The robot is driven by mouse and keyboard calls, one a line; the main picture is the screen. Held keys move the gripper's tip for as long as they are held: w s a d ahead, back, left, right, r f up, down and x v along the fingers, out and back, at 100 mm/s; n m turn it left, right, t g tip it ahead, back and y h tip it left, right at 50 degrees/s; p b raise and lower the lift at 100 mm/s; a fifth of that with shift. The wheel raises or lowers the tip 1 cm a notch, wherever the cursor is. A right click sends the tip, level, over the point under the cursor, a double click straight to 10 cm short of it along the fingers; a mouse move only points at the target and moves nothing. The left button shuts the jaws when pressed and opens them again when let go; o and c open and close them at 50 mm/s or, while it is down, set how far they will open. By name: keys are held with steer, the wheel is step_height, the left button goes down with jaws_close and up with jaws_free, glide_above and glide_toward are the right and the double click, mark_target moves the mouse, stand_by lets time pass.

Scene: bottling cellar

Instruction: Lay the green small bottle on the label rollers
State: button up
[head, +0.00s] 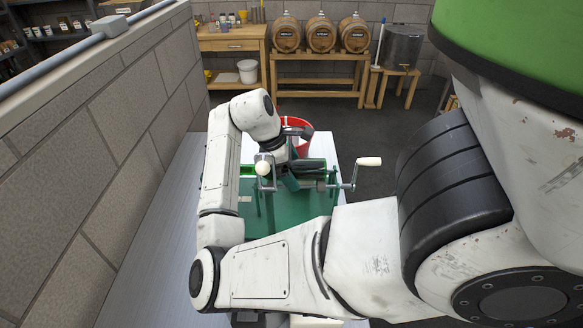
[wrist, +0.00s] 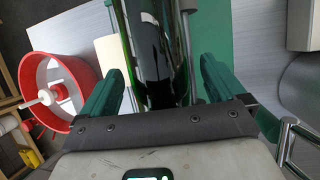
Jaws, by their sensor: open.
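The green small bottle (wrist: 152,45) is dark and glossy in the wrist view and lies lengthwise between my fingers. My gripper (wrist: 160,78) is open, its two green fingers standing apart on either side of the bottle, with gaps visible. A grey rod (wrist: 187,8), perhaps one of the label rollers, runs close along the bottle's right side. In the head view my gripper (head: 291,180) is down at the green labelling machine (head: 300,215). A dark shape there may be the bottle, but my arm and the machine partly hide it. The contact between bottle and rollers is hidden.
A red reel (wrist: 60,85) stands beside the machine. Crank handles (head: 368,161) stick out from the machine. A block wall (head: 80,150) rises close on the left. The grey bench top (head: 160,230) is bare beside the wall. Barrels (head: 321,33) stand far behind.

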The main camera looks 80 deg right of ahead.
steer(key=v, duration=1)
steer(key=shift+w+r, duration=0.15)
steer(key=shift+r, duration=0.25)
